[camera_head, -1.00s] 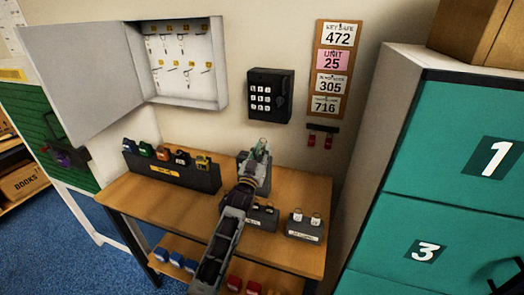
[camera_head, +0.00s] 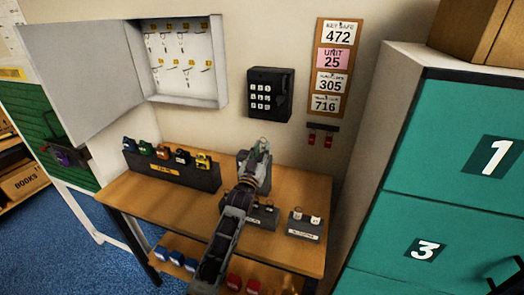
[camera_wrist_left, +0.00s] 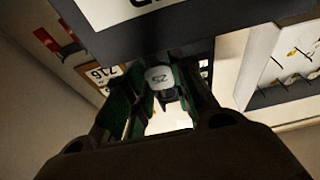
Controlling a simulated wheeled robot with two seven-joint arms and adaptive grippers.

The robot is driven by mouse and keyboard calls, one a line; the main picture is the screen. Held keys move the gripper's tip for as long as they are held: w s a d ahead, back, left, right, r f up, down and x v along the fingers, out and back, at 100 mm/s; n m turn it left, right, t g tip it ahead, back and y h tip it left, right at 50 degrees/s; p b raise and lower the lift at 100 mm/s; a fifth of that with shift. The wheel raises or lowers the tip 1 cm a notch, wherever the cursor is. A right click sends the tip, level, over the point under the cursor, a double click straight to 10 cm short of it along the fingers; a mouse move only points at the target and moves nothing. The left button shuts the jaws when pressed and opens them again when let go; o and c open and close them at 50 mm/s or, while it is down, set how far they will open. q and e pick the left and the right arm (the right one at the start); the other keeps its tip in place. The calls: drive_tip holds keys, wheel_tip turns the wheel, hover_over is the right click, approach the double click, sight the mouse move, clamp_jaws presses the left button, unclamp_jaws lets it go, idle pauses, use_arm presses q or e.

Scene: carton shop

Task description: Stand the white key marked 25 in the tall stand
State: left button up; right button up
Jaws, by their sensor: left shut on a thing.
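My left gripper (camera_head: 262,148) is shut on the white key marked 25 (camera_wrist_left: 158,76); the wrist view shows its number upside down between the green-edged fingers. In the head view the gripper hides most of the key. A dark stand (camera_head: 241,157), seemingly the tall stand, is partly hidden behind the gripper at the back of the table. In the wrist view a dark block with a white label (camera_wrist_left: 225,12) lies close across the top, apparently this stand. I cannot tell whether the key touches it. My right gripper is not in view.
The wooden table (camera_head: 130,198) also bears a long dark rack (camera_head: 205,178) with several coloured items and a low stand with two white keys (camera_head: 305,230). A keypad box (camera_head: 270,95) and an open key cabinet (camera_head: 180,60) are on the wall. Teal lockers (camera_head: 450,160) stand right.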

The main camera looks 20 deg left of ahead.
use_arm(q)
drive_tip(key=shift+f+b, duration=0.3)
drive_tip(key=shift+f, duration=0.45)
idle(1.6)
